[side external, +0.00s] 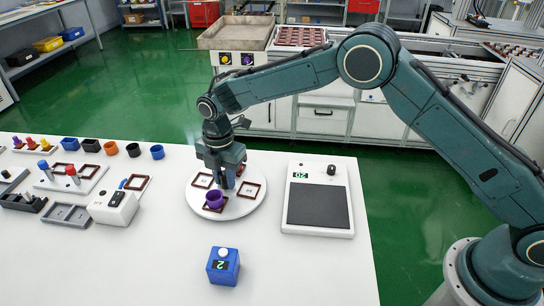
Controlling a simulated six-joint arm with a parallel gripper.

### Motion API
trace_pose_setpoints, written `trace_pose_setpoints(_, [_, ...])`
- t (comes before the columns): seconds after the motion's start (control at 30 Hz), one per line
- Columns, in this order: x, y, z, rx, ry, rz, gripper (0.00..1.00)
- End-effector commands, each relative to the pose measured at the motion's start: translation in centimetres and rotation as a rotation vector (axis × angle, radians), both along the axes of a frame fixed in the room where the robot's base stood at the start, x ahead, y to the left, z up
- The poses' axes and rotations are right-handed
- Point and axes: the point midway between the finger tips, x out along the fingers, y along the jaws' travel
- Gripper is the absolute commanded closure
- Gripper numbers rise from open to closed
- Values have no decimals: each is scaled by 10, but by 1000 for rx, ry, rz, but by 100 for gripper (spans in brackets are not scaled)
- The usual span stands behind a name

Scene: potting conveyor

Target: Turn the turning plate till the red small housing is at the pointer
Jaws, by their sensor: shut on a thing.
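The turning plate (258,203) is a white disc on the table, with several dark red square frames on it. A purple round housing (214,199) sits in the front frame. My gripper (228,185) points down over the middle of the plate and is shut on a part there, which its fingers mostly hide; it looks like part of the plate. A small red patch (240,169) shows behind the gripper; I cannot tell whether it is the red small housing. I cannot make out the pointer.
A white device with a dark pad (318,205) stands right of the plate. A blue box with a white button (223,266) stands in front. Small cups, frames, pegs and grey trays (66,215) fill the left side. The front right table is clear.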

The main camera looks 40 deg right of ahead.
Motion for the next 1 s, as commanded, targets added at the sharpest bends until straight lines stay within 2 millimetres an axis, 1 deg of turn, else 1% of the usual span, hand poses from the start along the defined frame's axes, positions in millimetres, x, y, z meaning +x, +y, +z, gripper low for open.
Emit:
trace_pose_setpoints(0.1, [0,2,2,4,-3,56,100])
trace_pose_setpoints(0.4, [0,2,2,3,-3,142,100])
trace_pose_setpoints(0.97, [0,2,2,2,-3,164,100])
trace_pose_setpoints(1.0, [0,2,2,2,-3,164,73])
